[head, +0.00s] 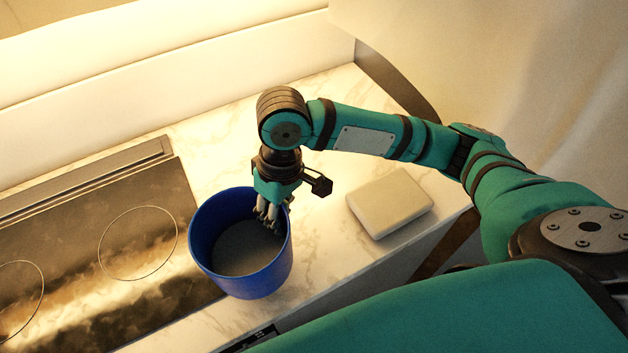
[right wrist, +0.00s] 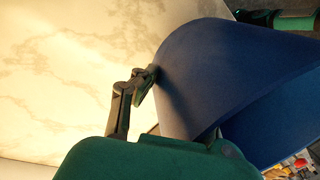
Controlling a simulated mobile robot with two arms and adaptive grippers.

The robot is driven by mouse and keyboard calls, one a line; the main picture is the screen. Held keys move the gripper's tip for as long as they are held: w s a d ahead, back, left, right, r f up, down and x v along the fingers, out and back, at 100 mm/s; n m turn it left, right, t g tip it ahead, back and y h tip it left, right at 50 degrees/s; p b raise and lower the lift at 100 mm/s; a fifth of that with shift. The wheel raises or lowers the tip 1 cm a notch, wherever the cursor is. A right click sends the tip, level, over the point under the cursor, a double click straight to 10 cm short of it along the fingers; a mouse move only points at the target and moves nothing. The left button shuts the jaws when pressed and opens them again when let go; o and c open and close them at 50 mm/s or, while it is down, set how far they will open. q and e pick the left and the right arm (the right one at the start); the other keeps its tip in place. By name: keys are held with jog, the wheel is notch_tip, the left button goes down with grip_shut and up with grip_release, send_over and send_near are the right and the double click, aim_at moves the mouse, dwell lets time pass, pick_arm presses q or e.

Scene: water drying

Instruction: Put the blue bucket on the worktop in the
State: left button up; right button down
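The blue bucket (head: 246,278) is upright at the worktop's front, beside the hob's right edge, and it also shows large in the right wrist view (right wrist: 225,75). I cannot tell whether its base rests fully on the worktop. My right gripper (head: 268,216) reaches down at the bucket's far right rim, with fingers showing inside the opening. In the right wrist view, one finger of this gripper touches the bucket's wall and the other is mostly hidden. It looks shut on the wall. The pale marble worktop (head: 330,240) runs under and behind the bucket. My left gripper is not in view.
A dark hob (head: 150,290) with ring markings lies left of the bucket. A pale, rounded block (head: 390,203) lies on the worktop to the right. Marble is clear between bucket and block and behind them. A wall (head: 200,60) stands at the back.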

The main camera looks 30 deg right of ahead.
jog(key=w+d, duration=0.2)
jog(key=d, duration=0.1)
jog(key=w+d+p, duration=0.1)
jog(key=d, duration=0.2)
jog(key=w+d+p, duration=0.1)
jog(key=w+d, duration=0.1)
jog(key=d, duration=0.1)
jog(key=shift+w+f, duration=0.35)
jog(key=shift+f, duration=0.05)
jog(key=shift+w+d+f, duration=0.1)
jog(key=shift+w+d, duration=0.1)
jog(key=shift+d, duration=0.1)
jog(key=shift+d+f, duration=0.1)
notch_tip(320, 180, down, 3)
jog(key=shift+p, duration=0.55)
jog(key=shift+f, duration=0.2)
jog(key=c, duration=1.5)
grip_release()
jog(key=shift+f, duration=0.1)
